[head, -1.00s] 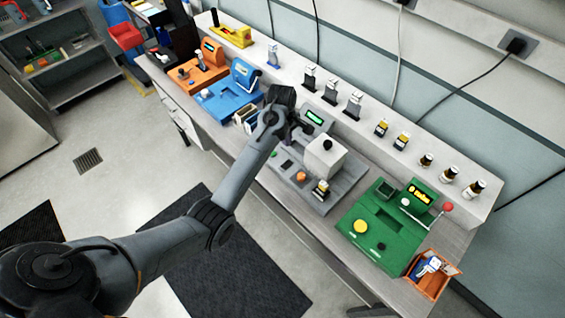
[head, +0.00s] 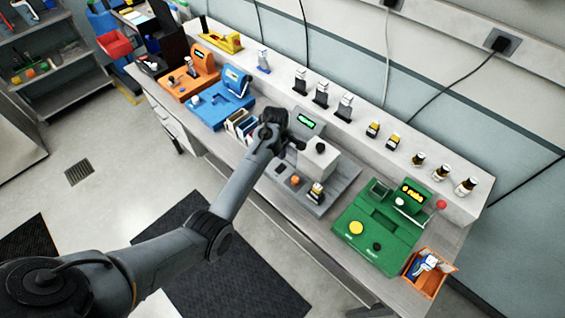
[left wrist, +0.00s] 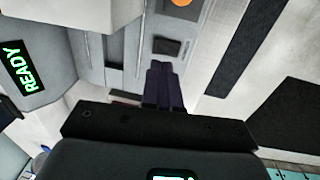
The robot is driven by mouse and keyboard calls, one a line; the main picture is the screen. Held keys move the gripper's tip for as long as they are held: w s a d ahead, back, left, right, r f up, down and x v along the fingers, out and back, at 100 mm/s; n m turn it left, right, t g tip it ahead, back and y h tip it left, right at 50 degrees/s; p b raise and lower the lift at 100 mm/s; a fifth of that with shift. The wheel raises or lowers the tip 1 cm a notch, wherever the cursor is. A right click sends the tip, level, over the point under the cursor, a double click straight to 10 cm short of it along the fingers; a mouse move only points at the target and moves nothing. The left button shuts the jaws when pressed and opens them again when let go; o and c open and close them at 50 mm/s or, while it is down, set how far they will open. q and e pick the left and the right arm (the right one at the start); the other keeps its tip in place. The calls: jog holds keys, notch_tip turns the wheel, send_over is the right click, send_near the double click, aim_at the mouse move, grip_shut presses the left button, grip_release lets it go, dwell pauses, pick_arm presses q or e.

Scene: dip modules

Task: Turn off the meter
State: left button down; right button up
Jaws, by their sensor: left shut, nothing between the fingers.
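The meter is a grey device with a tilted housing and a green lit screen (head: 307,121) at the middle of the bench. In the left wrist view the screen (left wrist: 23,77) reads READY. A dark rectangular button (left wrist: 167,46) lies on the meter's grey panel, with an orange round knob (left wrist: 180,2) beyond it. In the head view the orange knob (head: 294,180) is at the front. My left gripper (left wrist: 163,64) is shut and empty, its fingertips just short of the dark button in that view; I cannot tell if they touch. My right gripper is not in view.
A white block (head: 318,160) with a dark knob stands right of my left gripper. A green station (head: 375,225) is further right, blue (head: 218,103) and orange (head: 188,82) ones left. Small modules stand along the back ledge (head: 400,153). An orange bin (head: 428,283) sits front right.

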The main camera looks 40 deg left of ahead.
aim_at(283, 166)
pick_arm(q)
jog(key=f, duration=0.7)
jog(key=shift+w, duration=0.4)
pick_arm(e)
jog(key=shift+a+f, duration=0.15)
